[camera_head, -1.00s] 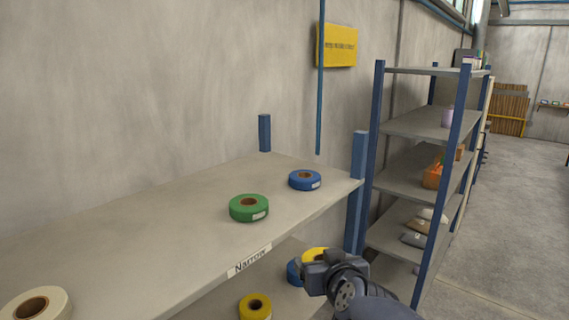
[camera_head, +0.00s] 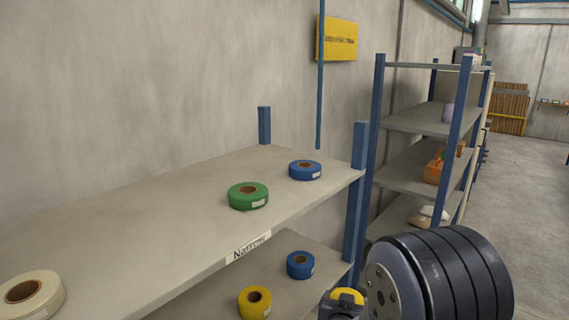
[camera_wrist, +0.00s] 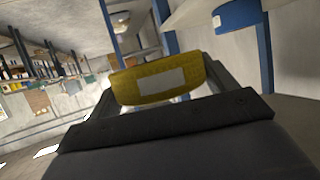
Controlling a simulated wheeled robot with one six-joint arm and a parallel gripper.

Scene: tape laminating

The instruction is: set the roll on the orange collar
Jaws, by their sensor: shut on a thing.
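A yellow roll (camera_wrist: 155,84) with a pale label sits between the fingers of my gripper (camera_wrist: 158,88) in the wrist view, and the gripper is shut on it. In the head view the top of this yellow roll (camera_head: 347,297) shows at the bottom, partly hidden by my gripper and arm. It is held in front of the lower shelf, right of a blue roll (camera_head: 300,265). No orange collar can be made out in either view.
A green roll (camera_head: 248,196), another blue roll (camera_head: 305,170) and a white roll (camera_head: 30,297) lie on the upper shelf (camera_head: 150,215). Another yellow roll (camera_head: 255,302) lies on the lower shelf. A grey rack (camera_head: 410,170) stands behind, with open floor (camera_head: 530,220) to the right.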

